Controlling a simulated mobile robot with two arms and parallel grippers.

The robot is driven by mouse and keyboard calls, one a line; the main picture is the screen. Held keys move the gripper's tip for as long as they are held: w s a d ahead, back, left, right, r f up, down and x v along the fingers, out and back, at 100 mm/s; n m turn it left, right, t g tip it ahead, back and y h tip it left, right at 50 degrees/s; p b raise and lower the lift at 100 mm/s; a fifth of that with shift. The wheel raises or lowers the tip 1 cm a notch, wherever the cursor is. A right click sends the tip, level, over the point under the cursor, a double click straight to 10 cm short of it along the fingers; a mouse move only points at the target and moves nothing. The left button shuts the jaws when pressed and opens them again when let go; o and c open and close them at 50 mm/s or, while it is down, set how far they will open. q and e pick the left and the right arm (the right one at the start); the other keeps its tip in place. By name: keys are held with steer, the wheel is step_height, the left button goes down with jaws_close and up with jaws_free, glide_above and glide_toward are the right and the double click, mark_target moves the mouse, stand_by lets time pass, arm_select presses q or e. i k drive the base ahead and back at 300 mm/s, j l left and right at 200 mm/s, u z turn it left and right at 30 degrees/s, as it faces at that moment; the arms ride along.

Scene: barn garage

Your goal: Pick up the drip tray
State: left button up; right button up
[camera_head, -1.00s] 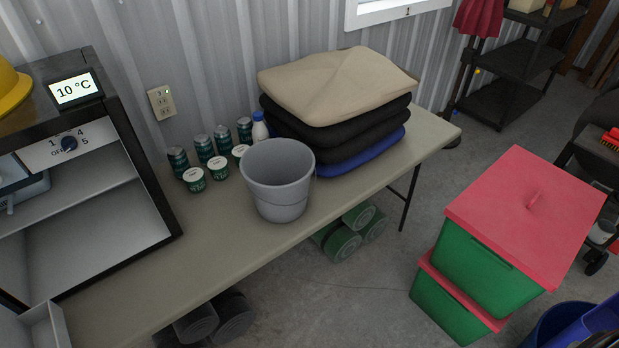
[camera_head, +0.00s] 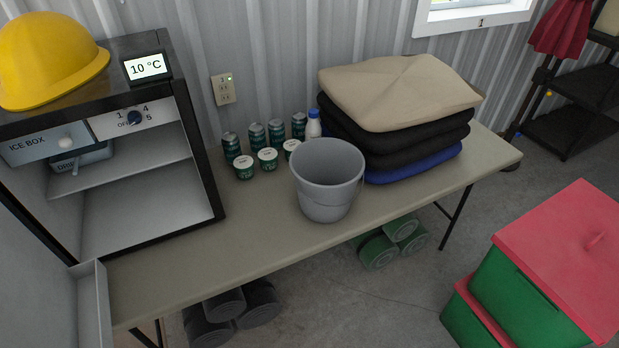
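The drip tray (camera_head: 82,159) is a grey-blue tray marked with letters that start "DRIP". It sits inside the open black fridge (camera_head: 209,165), at the upper left of the compartment, just under the ice box door (camera_head: 38,148). The fridge stands on the left end of the table, its inside otherwise bare, with a shelf (camera_head: 135,176) across it. The fridge door (camera_head: 92,305) is swung open toward me. Neither of my grippers is in view.
The long table (camera_head: 245,246) holds a grey bucket (camera_head: 327,190), several cans (camera_head: 256,137) and cups, a white bottle (camera_head: 314,124) and stacked cushions (camera_head: 395,95). A yellow hard hat (camera_head: 50,60) tops the fridge. Red-lidded green bins (camera_head: 520,300) stand at right.

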mark_target(81, 156)
steer(key=u, duration=1.45)
